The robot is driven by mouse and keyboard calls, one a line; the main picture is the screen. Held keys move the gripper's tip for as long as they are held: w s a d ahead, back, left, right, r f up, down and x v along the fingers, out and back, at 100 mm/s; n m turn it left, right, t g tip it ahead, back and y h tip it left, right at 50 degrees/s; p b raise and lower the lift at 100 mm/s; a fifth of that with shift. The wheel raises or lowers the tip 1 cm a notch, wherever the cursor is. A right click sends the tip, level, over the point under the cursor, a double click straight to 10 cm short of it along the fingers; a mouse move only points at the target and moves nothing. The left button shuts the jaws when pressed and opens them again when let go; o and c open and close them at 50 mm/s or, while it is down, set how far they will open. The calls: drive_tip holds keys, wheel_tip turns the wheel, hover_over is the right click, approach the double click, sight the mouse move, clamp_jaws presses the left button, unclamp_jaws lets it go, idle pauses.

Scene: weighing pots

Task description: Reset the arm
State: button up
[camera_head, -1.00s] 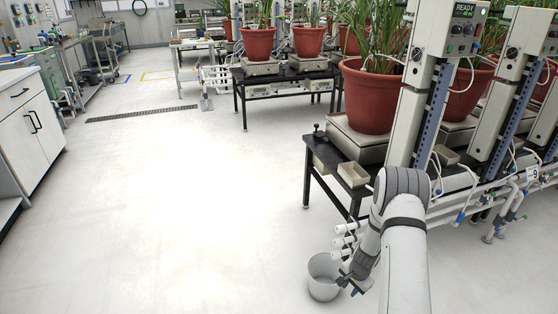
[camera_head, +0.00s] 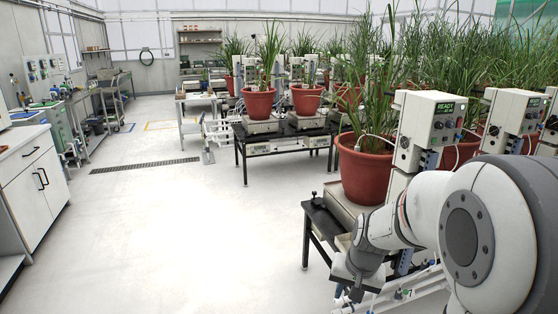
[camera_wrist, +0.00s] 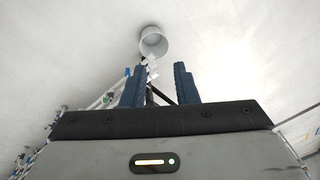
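My arm (camera_head: 430,215) reaches in from the right of the head view, its large grey joint close to the camera. The wrist end hangs down beside the near black table (camera_head: 318,222), and the fingers are mostly cut off or hidden there. In the wrist view my gripper (camera_wrist: 159,75) shows two dark blue fingers, spread apart with nothing held between them. A pale round bucket (camera_wrist: 153,42) stands on the floor beyond the fingertips in the wrist view. It is not visible in the head view now.
A red pot (camera_head: 364,172) with tall green plants stands on the near table, next to a post with a READY box (camera_head: 432,115). White pipes (camera_head: 400,295) run below my wrist. The pale floor (camera_head: 180,235) is clear to the left, up to white cabinets (camera_head: 35,185).

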drive_tip(key=s+a+r+n+h+p, duration=0.1)
drive_tip(key=s+r+n+p, duration=0.2)
drive_tip(key=s+r+p, duration=0.4)
drive_tip(key=s+r, duration=0.9)
drive_tip(key=r, duration=0.1)
drive_tip(key=shift+t+p, duration=0.3)
drive_tip(key=shift+p, duration=0.1)
drive_tip(key=shift+o, duration=1)
